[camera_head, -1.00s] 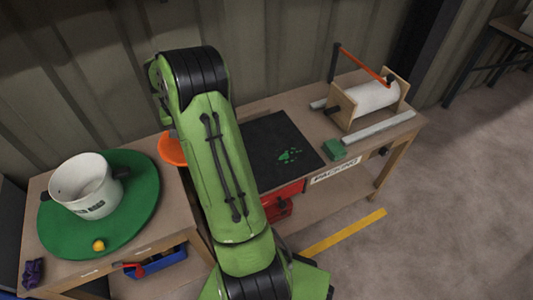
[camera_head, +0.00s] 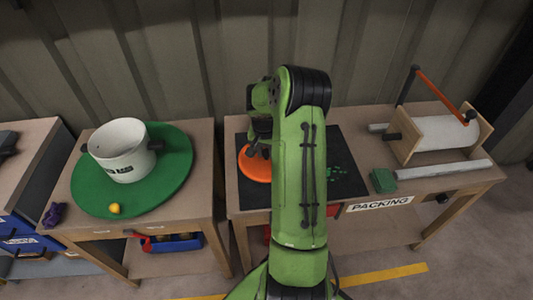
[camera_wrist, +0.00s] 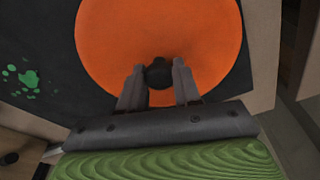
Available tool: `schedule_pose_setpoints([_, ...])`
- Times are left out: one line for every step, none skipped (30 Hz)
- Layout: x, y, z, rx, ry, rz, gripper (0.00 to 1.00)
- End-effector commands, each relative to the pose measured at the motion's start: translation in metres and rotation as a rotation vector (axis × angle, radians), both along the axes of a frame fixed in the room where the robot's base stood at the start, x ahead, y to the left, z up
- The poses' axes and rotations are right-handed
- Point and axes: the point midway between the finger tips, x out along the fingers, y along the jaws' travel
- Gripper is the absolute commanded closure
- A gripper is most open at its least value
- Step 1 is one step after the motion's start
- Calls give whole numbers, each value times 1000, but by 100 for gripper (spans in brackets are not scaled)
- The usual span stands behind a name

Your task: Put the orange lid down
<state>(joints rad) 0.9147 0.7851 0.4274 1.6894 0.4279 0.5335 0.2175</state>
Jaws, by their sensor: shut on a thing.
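The orange lid (camera_head: 254,166) is a round disc at the left end of the black mat (camera_head: 340,170) on the packing bench, partly hidden behind my arm. In the wrist view the lid (camera_wrist: 160,38) fills the top middle, over the mat (camera_wrist: 45,45) and near the bench edge. My gripper (camera_wrist: 158,76) is shut on the lid's black knob (camera_wrist: 158,72). The lid looks about level. I cannot tell whether it touches the mat or hangs just above it.
A white pot (camera_head: 122,152) stands on a green round board (camera_head: 175,185) on the left bench, with a yellow ball (camera_head: 115,209) beside it. A green block (camera_head: 384,181) and a roll holder (camera_head: 440,135) are on the right.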

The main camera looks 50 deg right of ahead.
Motion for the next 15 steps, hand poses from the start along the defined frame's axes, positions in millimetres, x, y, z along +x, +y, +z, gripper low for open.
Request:
schedule_pose_setpoints([1,0,2,-2,-3,0,98])
schedule_pose_setpoints([1,0,2,-2,-3,0,98])
schedule_pose_setpoints([1,0,2,-2,-3,0,98])
schedule_pose_setpoints([1,0,2,-2,-3,0,98])
schedule_pose_setpoints([1,0,2,-2,-2,0,98])
schedule_pose_setpoints([1,0,0,-2,-2,1,98])
schedule_pose_setpoints([1,0,-1,-2,-2,1,98])
schedule_pose_setpoints([1,0,-2,-2,-2,1,66])
schedule_pose_setpoints([1,0,-1,-2,-2,0,60])
schedule_pose_setpoints([1,0,-1,-2,-2,0,55])
schedule_pose_setpoints([1,0,-1,-2,-2,1,51])
schedule_pose_setpoints([1,0,-1,-2,-2,1,45])
schedule_pose_setpoints([1,0,0,-2,-2,1,42])
schedule_pose_setpoints([1,0,0,-1,-2,1,42])
schedule_pose_setpoints([1,0,0,-1,-2,1,42])
